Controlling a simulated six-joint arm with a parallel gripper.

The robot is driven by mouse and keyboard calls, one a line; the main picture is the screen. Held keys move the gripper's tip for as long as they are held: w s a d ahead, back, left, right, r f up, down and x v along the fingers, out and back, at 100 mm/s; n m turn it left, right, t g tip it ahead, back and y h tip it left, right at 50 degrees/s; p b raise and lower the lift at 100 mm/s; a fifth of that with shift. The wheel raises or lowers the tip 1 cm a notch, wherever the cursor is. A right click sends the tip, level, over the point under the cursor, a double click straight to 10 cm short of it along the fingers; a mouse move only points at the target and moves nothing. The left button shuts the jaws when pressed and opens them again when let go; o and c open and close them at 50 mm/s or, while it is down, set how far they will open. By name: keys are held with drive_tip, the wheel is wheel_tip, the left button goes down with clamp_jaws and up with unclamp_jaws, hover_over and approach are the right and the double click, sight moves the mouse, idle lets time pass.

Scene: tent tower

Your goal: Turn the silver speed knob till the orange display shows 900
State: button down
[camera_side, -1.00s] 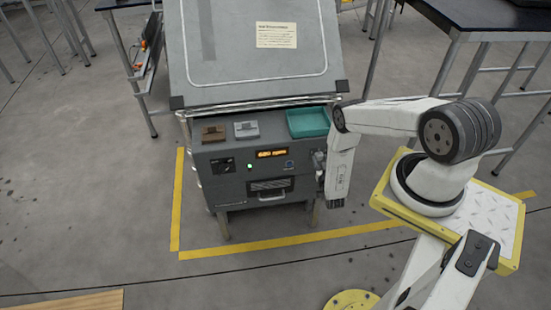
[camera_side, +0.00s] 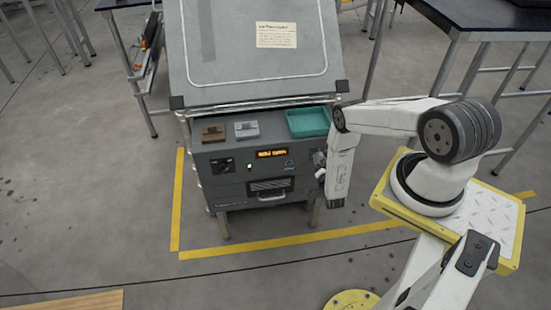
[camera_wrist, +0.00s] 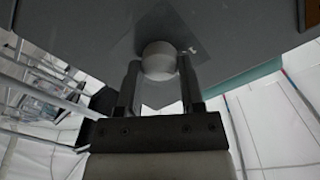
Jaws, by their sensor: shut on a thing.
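The silver speed knob (camera_wrist: 158,60) shows in the wrist view as a pale round knob on a grey panel. My gripper (camera_wrist: 160,72) has one finger on each side of it and is shut on it. In the side view my gripper (camera_side: 321,168) is at the right end of the machine's front, and the knob is hard to make out there. The orange display (camera_side: 271,154) is lit on the front panel, but its digits are too small and blurred to read surely.
The grey machine (camera_side: 225,182) has a black dial (camera_side: 222,165), a green light (camera_side: 249,166) and a drawer handle (camera_side: 271,197) left of my gripper. A teal tray (camera_side: 308,123) sits on top. Yellow tape (camera_side: 270,243) marks the floor around it.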

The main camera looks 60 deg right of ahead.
drive_tip(key=m, duration=0.5)
drive_tip(key=shift+a, duration=0.1)
idle(0.3)
drive_tip(key=shift+c, duration=1.1)
unclamp_jaws()
drive_tip(key=v, duration=0.7)
drive_tip(key=shift+s+a, duration=0.25)
drive_tip(key=shift+s, duration=0.1)
